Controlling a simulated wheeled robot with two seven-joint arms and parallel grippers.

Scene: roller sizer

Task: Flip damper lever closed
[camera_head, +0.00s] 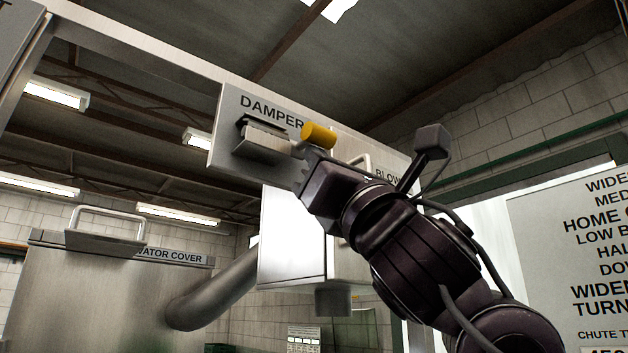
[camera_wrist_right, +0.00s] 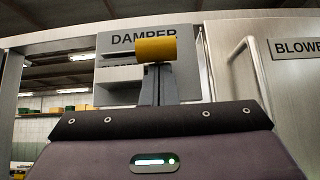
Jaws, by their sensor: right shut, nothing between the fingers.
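The damper lever has a yellow cylindrical knob (camera_head: 319,135) at the right end of a grey metal part (camera_head: 262,146), on a panel labelled DAMPER (camera_head: 230,110). In the right wrist view the yellow knob (camera_wrist_right: 155,49) shows just beyond the fingertips, under the DAMPER label (camera_wrist_right: 150,35). My right gripper (camera_head: 300,168) is shut and empty, its fingers pointing up to the knob from just below it. The fingers (camera_wrist_right: 158,80) seem to overlap the knob's lower edge; I cannot tell whether they touch. My left gripper is not in view.
A BLOWER label (camera_head: 390,175) with a curved handle (camera_wrist_right: 250,68) is right of the damper panel. A metal box (camera_head: 292,235) hangs below. An elevator cover (camera_head: 100,280) with a handle stands at left, and a printed sign (camera_head: 590,250) at right.

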